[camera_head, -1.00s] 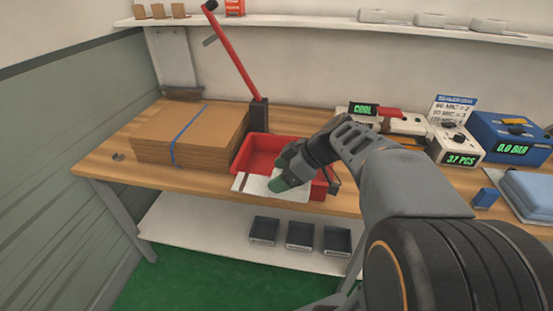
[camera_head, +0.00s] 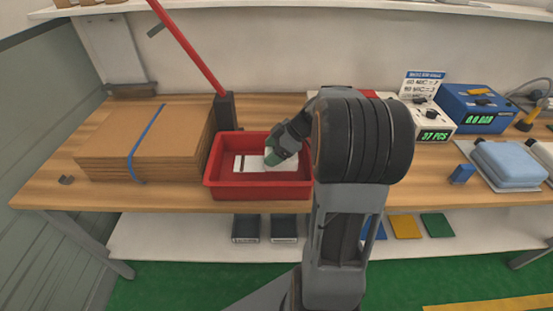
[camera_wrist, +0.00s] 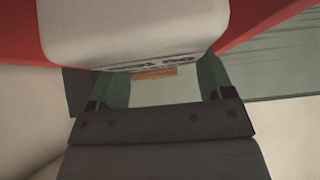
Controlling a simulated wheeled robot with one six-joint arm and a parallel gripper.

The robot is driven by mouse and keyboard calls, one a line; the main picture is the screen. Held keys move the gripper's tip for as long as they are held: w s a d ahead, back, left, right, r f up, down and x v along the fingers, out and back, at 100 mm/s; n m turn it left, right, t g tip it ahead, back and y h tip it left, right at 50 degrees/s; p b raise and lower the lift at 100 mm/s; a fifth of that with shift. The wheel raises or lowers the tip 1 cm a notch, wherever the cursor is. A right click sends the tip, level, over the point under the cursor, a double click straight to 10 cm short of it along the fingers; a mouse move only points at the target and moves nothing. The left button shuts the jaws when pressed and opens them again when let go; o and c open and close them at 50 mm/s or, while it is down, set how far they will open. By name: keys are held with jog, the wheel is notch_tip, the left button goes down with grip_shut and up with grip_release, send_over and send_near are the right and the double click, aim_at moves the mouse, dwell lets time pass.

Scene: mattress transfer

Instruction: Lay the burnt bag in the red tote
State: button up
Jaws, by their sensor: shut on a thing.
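The burnt bag (camera_head: 246,163) is a flat white pouch with a dark stripe near its left end. It lies level within the outline of the red tote (camera_head: 262,192), behind the front rim; I cannot tell whether it touches the floor. My gripper (camera_head: 274,160) reaches in from the right and is shut on the bag's right end. In the wrist view my green fingers (camera_wrist: 165,90) flank a white, rounded, printed surface (camera_wrist: 135,30), probably the bag, with a small orange-brown strip below it. My gripper and arm hide the tote's right part.
A stack of brown cardboard (camera_head: 140,145) with a blue strap stands left of the tote. A red lever on a dark post (camera_head: 225,108) rises behind it. A blue machine (camera_head: 478,108) and folded blue cloth (camera_head: 508,163) are at the right. Dark bins (camera_head: 246,228) sit on the shelf below.

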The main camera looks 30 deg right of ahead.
jog(key=shift+w+d+f, duration=0.2)
jog(key=shift+d+f, duration=0.3)
jog(key=shift+f, duration=0.1)
jog(key=shift+w+d+f, duration=0.15)
jog(key=shift+d+f, duration=0.35)
jog(key=shift+f, duration=0.1)
jog(key=shift+d+f+p, duration=0.1)
jog(key=shift+f+p, duration=0.2)
jog(key=shift+f, duration=1.35)
jog(key=shift+f, duration=0.15)
jog(key=o, duration=1.1)
